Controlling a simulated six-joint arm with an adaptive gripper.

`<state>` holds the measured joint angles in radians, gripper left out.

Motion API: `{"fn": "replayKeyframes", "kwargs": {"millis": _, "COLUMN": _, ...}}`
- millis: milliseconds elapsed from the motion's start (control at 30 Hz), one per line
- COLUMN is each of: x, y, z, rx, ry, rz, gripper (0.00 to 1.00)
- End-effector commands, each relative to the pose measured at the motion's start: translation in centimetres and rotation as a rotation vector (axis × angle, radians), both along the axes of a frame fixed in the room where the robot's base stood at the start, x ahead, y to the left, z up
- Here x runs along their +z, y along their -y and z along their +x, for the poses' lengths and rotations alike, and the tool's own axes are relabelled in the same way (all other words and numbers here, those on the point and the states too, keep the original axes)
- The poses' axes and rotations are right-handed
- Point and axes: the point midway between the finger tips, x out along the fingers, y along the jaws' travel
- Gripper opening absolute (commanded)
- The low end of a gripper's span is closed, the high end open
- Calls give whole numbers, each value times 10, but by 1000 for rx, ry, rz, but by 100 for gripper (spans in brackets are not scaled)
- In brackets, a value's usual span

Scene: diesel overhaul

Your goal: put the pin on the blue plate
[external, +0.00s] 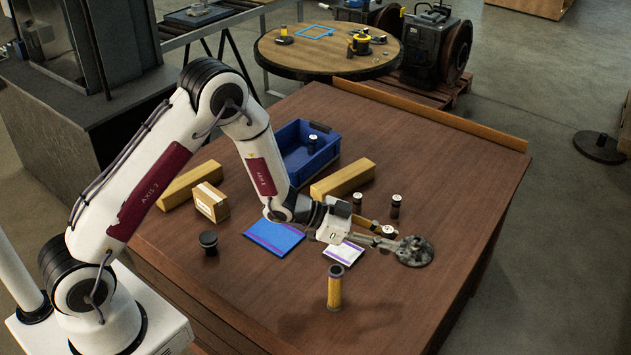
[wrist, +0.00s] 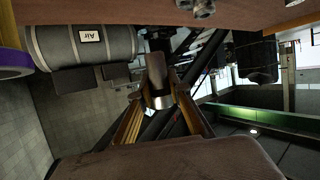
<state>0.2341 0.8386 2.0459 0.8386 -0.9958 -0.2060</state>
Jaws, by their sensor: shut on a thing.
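My gripper (external: 384,238) is at the right of the table in the external view, stretched out low and tilted sideways. It is shut on a dark pin with a pale end (external: 388,230). In the wrist view the pin (wrist: 158,85) stands between the fingertips, with a bright metal end towards my palm. The blue plate (external: 273,236), with a purple strip, lies flat and empty on the table, left of my gripper. Whether the held pin touches anything beneath is hard to tell.
Other dark pins (external: 395,205) stand behind my gripper. A round grey metal disc (external: 415,252) lies just beyond it. A white plate (external: 343,252) and a yellow cylinder (external: 334,288) are nearby. A blue bin (external: 303,150), wooden blocks (external: 343,178), a carton (external: 211,202) and a black knob (external: 208,242) surround the blue plate.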

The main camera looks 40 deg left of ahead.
Motion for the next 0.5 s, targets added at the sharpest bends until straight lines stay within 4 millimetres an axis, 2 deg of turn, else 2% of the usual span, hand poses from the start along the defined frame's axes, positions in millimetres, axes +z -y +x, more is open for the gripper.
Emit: {"fn": "replayKeyframes", "kwargs": {"millis": 500, "x": 6, "y": -36, "z": 30, "rx": 300, "ry": 1, "rz": -2, "gripper": 0}}
